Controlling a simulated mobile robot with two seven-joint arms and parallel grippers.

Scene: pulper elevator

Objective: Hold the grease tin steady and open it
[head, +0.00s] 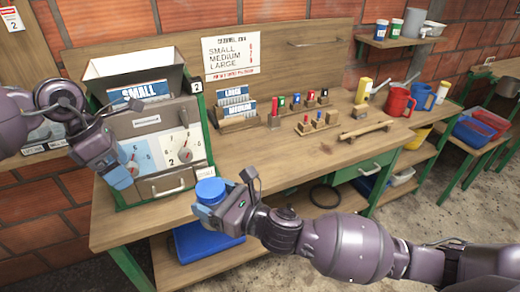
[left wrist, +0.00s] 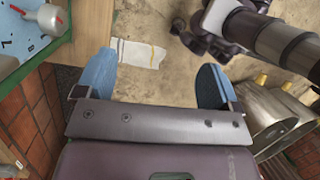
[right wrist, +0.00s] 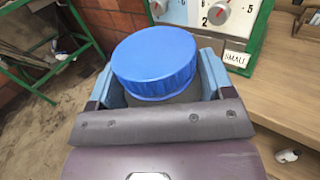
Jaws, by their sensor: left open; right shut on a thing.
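The grease tin has a ribbed blue lid (head: 209,190) and a greyish body that is mostly hidden by the gripper. My right gripper (head: 222,207) is shut on the tin's body, just in front of the bench's front edge. In the right wrist view the blue lid (right wrist: 155,62) sits on the tin, above the fingers. My left gripper (head: 122,178) is open and empty, in front of the dial panel, left of and a little higher than the tin in the head view.
A machine with a dial panel (head: 160,146) and a drawer stands on the bench (head: 262,160) behind the grippers. Small coloured-top bottles, wooden blocks and red and blue jugs (head: 396,102) stand further right. A blue bin (head: 205,241) lies below. Bench space right of the tin is clear.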

